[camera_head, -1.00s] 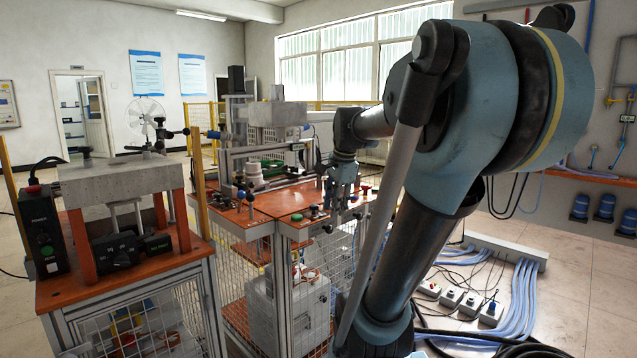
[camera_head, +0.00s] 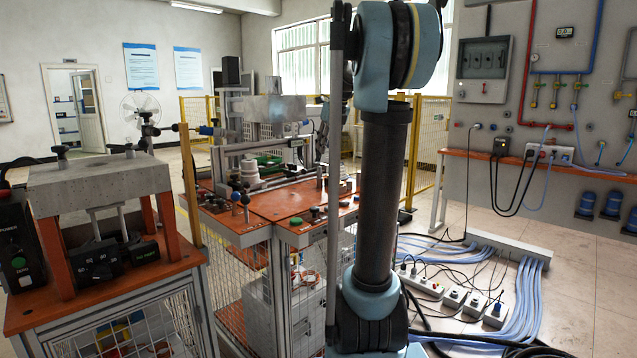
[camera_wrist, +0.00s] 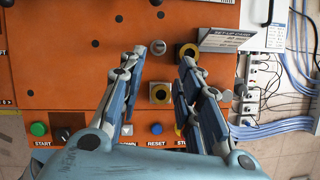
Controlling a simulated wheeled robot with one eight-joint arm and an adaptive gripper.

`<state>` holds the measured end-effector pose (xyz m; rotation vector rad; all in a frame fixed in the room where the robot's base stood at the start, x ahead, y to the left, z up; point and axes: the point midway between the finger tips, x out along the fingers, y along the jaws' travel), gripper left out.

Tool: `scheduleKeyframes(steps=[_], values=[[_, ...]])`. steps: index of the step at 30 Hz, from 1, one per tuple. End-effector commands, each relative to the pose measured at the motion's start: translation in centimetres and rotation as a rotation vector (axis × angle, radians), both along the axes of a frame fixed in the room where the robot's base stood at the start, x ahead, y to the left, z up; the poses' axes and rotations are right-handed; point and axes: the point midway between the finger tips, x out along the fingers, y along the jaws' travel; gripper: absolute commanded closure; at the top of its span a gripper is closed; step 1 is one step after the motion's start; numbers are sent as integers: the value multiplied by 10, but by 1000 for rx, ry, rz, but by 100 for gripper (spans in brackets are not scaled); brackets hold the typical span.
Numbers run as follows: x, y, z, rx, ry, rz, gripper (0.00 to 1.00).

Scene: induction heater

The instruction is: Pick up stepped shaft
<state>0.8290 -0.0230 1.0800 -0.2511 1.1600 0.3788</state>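My gripper (camera_wrist: 160,62) is open in the wrist view, its two jointed fingers apart above an orange panel (camera_wrist: 75,60). A small round grey upright piece (camera_wrist: 158,47), seen end-on, stands between and just beyond the fingertips. It may be the stepped shaft, but its steps cannot be made out. Nothing is visibly held. In the head view my arm hides most of the gripper and part of the orange worktop (camera_head: 258,220).
A "SET-UP CARD" stand (camera_wrist: 225,40) is close to the right finger. A green START button (camera_wrist: 39,129) and a blue RESET button (camera_wrist: 157,129) line the near panel edge. Grey fixtures (camera_head: 277,108) stand behind the worktop. Power strips and cables (camera_head: 480,300) lie on the floor at right.

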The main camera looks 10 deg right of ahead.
Motion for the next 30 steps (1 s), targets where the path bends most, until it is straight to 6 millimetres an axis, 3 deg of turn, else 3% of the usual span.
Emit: scheduleKeyframes(steps=[15, 25, 30], values=[[31, 13, -82, 0, 0, 1, 68], [39, 17, -103, -1, 0, 3, 68], [50, 23, -123, -2, -1, 2, 68]])
